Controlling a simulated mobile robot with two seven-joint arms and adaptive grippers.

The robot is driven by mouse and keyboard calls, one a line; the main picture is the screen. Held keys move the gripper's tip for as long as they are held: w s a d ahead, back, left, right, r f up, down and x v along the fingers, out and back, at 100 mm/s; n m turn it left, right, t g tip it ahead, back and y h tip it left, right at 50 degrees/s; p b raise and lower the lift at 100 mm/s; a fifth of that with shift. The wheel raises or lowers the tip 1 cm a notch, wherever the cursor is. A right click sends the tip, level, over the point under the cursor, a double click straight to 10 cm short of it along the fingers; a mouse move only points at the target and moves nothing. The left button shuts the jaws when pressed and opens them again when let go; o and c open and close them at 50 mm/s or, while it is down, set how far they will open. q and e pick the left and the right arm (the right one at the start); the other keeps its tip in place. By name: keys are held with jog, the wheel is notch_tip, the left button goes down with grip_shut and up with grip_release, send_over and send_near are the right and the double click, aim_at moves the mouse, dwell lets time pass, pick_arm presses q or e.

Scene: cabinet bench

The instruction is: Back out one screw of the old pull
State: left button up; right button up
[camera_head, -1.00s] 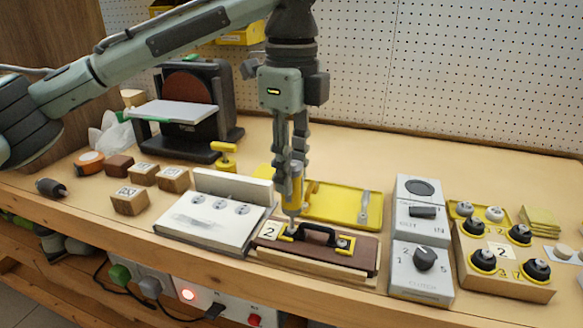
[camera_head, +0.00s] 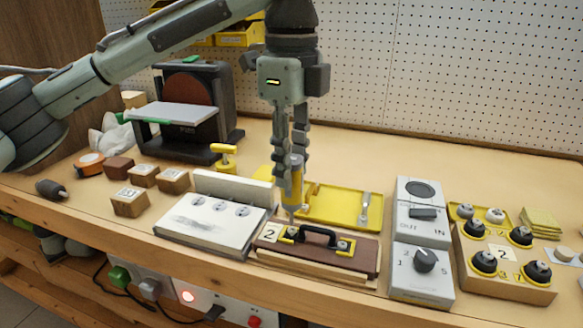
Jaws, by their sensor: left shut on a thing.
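My left gripper (camera_head: 297,150) is shut on an upright yellow screwdriver (camera_head: 292,188) above the bench. The screwdriver's tip points down at the left end of the old pull (camera_head: 318,234), a black handle on a brown drawer front (camera_head: 318,255) marked 2. The left screw (camera_head: 291,233) of the pull sits in a yellow surround just below the tip; I cannot tell whether the two touch. The right screw (camera_head: 343,245) shows clear in its own yellow surround. My right gripper is not in view.
A white fixture block (camera_head: 190,235) with round dials stands close on the left. A yellow tray (camera_head: 345,203) lies behind the drawer front. Grey control boxes (camera_head: 422,270) and a knob board (camera_head: 480,285) stand on the right. The bench behind the tray is clear.

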pick_arm(q)
jog(key=shift+r, duration=2.5)
